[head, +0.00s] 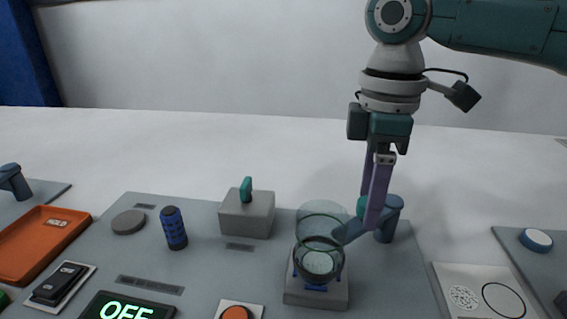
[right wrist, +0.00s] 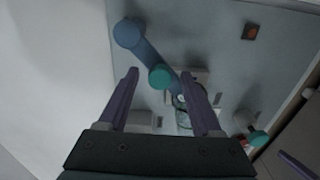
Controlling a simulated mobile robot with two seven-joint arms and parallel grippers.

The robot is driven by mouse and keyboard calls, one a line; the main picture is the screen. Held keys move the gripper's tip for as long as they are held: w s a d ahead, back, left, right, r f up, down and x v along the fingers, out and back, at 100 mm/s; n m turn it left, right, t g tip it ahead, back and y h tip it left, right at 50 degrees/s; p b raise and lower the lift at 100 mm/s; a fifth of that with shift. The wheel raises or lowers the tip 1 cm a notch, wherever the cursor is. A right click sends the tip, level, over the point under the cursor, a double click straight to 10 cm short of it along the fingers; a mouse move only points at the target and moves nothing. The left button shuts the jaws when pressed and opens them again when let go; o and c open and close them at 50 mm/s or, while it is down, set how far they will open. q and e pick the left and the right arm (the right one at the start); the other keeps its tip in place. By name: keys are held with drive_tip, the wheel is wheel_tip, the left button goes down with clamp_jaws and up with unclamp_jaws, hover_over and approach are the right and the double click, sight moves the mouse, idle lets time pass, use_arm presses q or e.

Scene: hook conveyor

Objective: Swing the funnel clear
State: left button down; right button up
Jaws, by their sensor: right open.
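The clear greenish funnel (head: 322,218) sits on a blue swing arm (head: 351,230) above a dark ring-shaped holder with a pale disc (head: 319,263) on a grey block. The arm runs to a blue pivot post (head: 389,220) at its right. A teal knob (head: 362,204) on the arm is partly hidden by my finger. In the right wrist view the knob (right wrist: 160,76) shows between the fingertips. My right gripper (head: 371,207) is open, its purple fingers pointing down either side of the knob; contact cannot be told. A purple bar at the wrist view's lower right may be my left finger.
A grey block with a teal handle (head: 246,211) and a blue cylinder (head: 174,228) stand left of the funnel. An orange tray (head: 40,243), a switch, an OFF display (head: 126,308) and an orange button (head: 235,313) lie nearer. A speaker panel (head: 482,293) is at right.

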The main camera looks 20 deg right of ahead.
drive_tip(key=shift+c, duration=0.3)
clamp_jaws()
drive_tip(key=shift+r, duration=0.1)
idle(0.9)
